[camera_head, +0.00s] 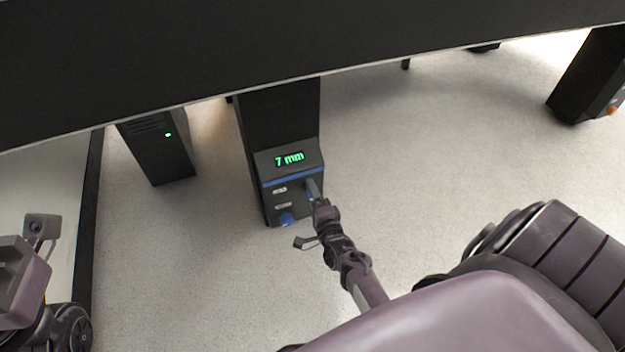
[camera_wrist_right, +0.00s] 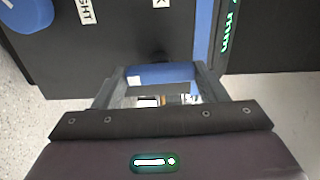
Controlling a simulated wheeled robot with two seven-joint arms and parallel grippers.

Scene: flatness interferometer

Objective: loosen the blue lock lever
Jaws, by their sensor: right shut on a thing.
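The blue lock lever (camera_wrist_right: 160,75) shows in the right wrist view between the two fingers of my right gripper (camera_wrist_right: 162,88), which is shut on it. In the head view my right gripper (camera_head: 315,198) is at the right side of the dark control box (camera_head: 270,206), and its fingers largely hide the lever. The box's display (camera_head: 290,159) reads 7 mm in green. Part of my left arm's end (camera_head: 22,283) shows at the left edge of the head view; its fingertips cannot be made out.
A round blue knob (camera_head: 287,219) sits low on the box, left of my right gripper; it also shows in the wrist view (camera_wrist_right: 32,12). A wide dark slab (camera_head: 300,40) spans above. A black unit with a green light (camera_head: 158,150) stands left. Open floor (camera_head: 430,150) lies right.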

